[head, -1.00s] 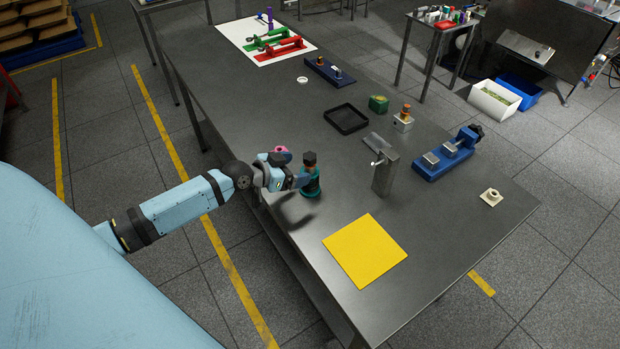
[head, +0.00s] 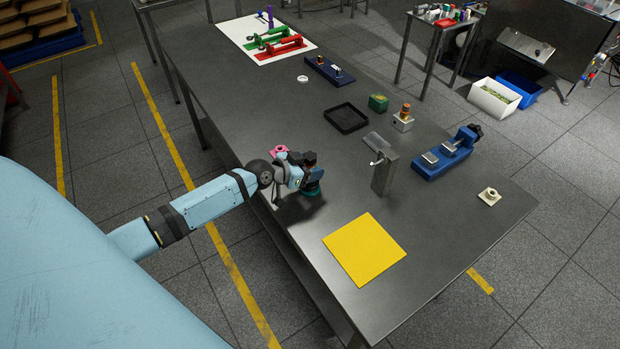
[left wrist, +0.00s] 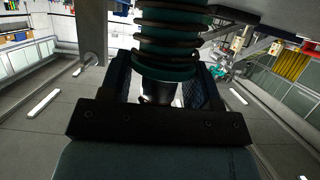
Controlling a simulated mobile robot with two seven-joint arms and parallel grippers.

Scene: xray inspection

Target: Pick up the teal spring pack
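The teal spring pack (head: 313,188) stands on the metal table near its left edge, and its upper part is mostly hidden behind my left gripper (head: 309,174). In the left wrist view the pack's teal discs and coils (left wrist: 168,48) fill the top middle. The two fingers of my left gripper (left wrist: 163,88) stand on either side of it, spread apart around a dark narrower part. I see no clear sign of them closing on it. My right gripper is not in view.
A pink part (head: 279,151) lies just behind my left gripper. A yellow mat (head: 365,250) lies in front, and a grey metal stand (head: 384,173) rises to the right. A black tray (head: 346,118) and a blue fixture (head: 446,155) are farther off.

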